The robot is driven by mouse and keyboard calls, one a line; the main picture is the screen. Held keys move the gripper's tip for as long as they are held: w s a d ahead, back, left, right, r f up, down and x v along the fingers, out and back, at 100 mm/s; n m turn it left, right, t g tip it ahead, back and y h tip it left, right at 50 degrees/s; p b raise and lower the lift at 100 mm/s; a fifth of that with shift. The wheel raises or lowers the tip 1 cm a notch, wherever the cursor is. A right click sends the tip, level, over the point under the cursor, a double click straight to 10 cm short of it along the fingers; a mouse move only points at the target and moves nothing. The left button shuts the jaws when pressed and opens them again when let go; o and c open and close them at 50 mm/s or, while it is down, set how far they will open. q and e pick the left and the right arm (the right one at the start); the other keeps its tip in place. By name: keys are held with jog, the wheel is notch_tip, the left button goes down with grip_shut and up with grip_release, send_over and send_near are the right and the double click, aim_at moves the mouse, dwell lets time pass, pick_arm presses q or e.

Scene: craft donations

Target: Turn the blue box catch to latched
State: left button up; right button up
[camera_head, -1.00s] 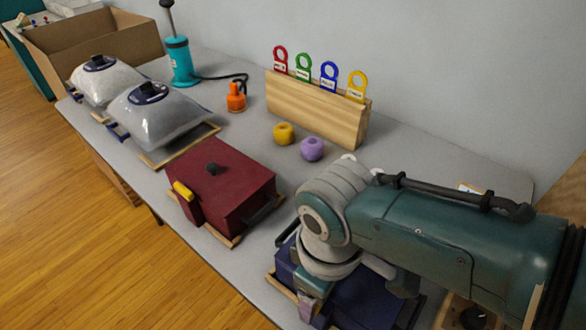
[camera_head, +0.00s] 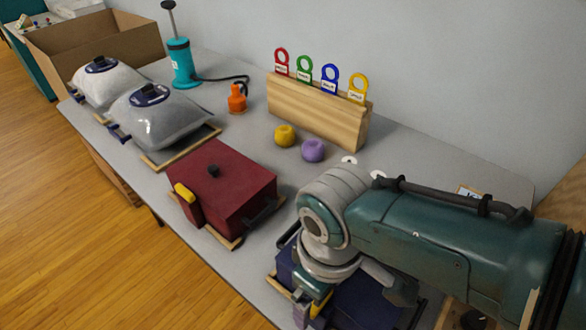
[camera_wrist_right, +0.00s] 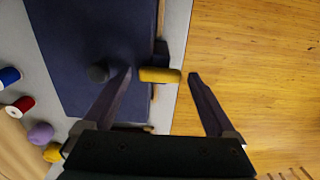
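The blue box (camera_head: 360,305) sits at the near edge of the table, partly hidden under my right arm. My right gripper (camera_wrist_right: 160,73) is open, one finger on each end of the catch, with a visible gap at the outer finger. Whether the inner finger touches it I cannot tell. My left gripper is not in view.
A red box (camera_head: 225,185) with a yellow catch (camera_head: 184,193) stands left of the blue box. A wooden rack (camera_head: 318,110) with coloured tags is behind. Yellow (camera_head: 284,135) and purple (camera_head: 313,151) yarn balls lie before it. Bagged bundles (camera_head: 157,118) are farther left.

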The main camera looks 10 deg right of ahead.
jog(key=shift+o, duration=0.2)
jog(key=shift+r, duration=0.25)
notch_tip(320, 180, up, 9)
jog(key=p, duration=0.5)
jog(key=shift+r, duration=0.2)
